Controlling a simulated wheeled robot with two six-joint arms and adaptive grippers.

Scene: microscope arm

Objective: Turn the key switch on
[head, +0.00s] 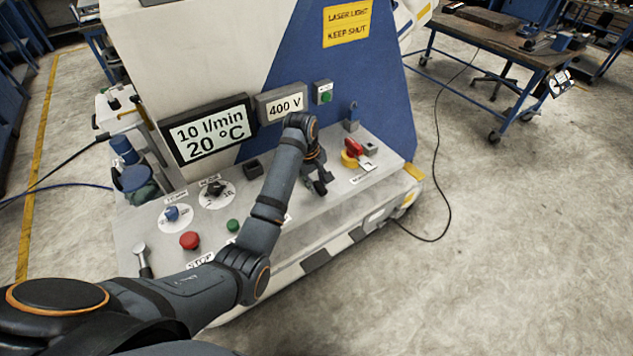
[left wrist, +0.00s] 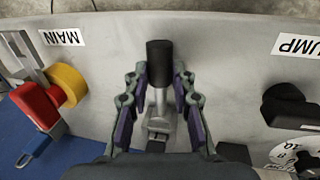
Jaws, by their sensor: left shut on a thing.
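My left gripper (head: 318,186) reaches down onto the sloping grey console, left of a red and yellow switch (head: 353,155). In the left wrist view its two fingers (left wrist: 160,88) stand on either side of a metal lever with a black cylindrical handle (left wrist: 159,62) and are shut on it. The handle end points toward the top of that view. The gripper hides most of this lever in the head view. No label on it is readable, so I cannot tell whether it is the key switch. My right gripper is not in view.
The red and yellow switch also shows in the left wrist view (left wrist: 55,95), beside a MAIN label (left wrist: 62,38). A black knob (left wrist: 290,105) is on the other side. A red button (head: 189,240), a green button (head: 233,225) and another lever (head: 143,262) are on the console's left.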

